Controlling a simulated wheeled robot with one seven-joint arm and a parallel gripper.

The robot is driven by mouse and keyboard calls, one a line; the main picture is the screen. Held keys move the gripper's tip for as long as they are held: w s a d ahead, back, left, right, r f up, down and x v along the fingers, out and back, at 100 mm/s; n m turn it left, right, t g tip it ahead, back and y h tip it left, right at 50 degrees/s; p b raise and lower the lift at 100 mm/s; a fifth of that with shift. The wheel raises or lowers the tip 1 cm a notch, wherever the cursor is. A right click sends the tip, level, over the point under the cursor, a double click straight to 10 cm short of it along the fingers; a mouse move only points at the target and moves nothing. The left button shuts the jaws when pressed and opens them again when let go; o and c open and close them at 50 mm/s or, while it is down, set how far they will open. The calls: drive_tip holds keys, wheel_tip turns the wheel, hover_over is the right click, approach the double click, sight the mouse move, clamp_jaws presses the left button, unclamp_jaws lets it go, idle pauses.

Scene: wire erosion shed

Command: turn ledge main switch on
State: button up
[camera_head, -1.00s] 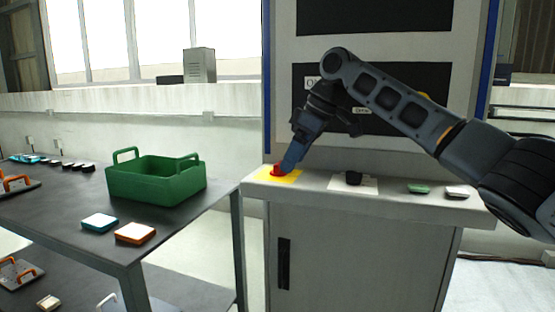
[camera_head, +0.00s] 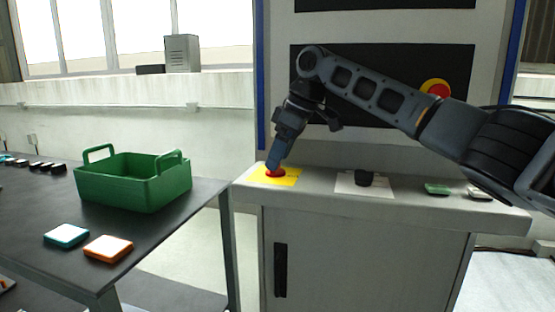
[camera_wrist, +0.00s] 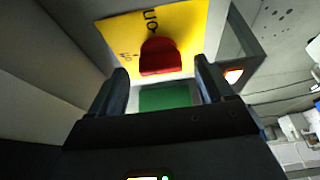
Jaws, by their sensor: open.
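The ledge main switch is a red knob (camera_head: 275,173) on a yellow plate (camera_head: 291,181), at the left end of the cabinet's ledge. In the wrist view the red knob (camera_wrist: 160,57) stands near the top middle on the yellow plate (camera_wrist: 187,22), which bears the letters "ON" and a smaller marking. My gripper (camera_head: 275,165) points down at the knob from above and partly hides it. In the wrist view my gripper (camera_wrist: 162,70) is open, one finger on each side below the knob; I cannot tell whether they touch it.
A black knob (camera_head: 364,178) on a white plate, a green piece (camera_head: 437,189) and a pale piece (camera_head: 479,192) are further right on the ledge (camera_head: 330,205). A red-and-yellow button (camera_head: 435,90) is on the panel above. A green crate (camera_head: 130,185) stands on the left table.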

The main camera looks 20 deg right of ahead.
drive_tip(key=shift+w+a+f, duration=0.15)
drive_tip(key=shift+a+f, duration=0.1)
drive_tip(key=shift+f, duration=0.4)
drive_tip(key=shift+c, duration=0.5)
drive_tip(key=c, duration=0.9)
drive_tip(key=shift+c, duration=0.2)
